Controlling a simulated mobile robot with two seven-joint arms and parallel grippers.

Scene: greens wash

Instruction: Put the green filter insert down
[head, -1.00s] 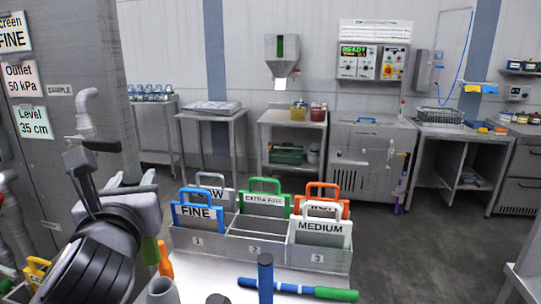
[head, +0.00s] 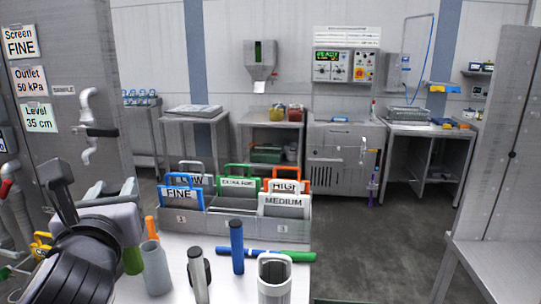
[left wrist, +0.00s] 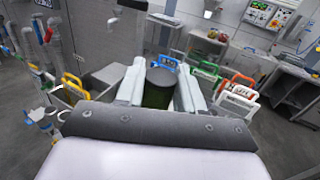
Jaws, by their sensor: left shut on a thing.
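My left gripper (head: 122,210) is at the left of the head view, above the near left part of the white worktop (head: 180,246). It is shut on the green filter insert (head: 132,261), whose olive-green side shows below the gripper. In the left wrist view, the two pale fingers (left wrist: 160,88) stand on either side of the insert (left wrist: 156,97), which looks dark green with a grey top. The gripper hides part of the insert in the head view, and I cannot tell whether its lower end touches the worktop. My right gripper is not in view.
Behind stands a rack (head: 235,226) of labelled screens. A grey cabinet (head: 75,75) rises at left.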

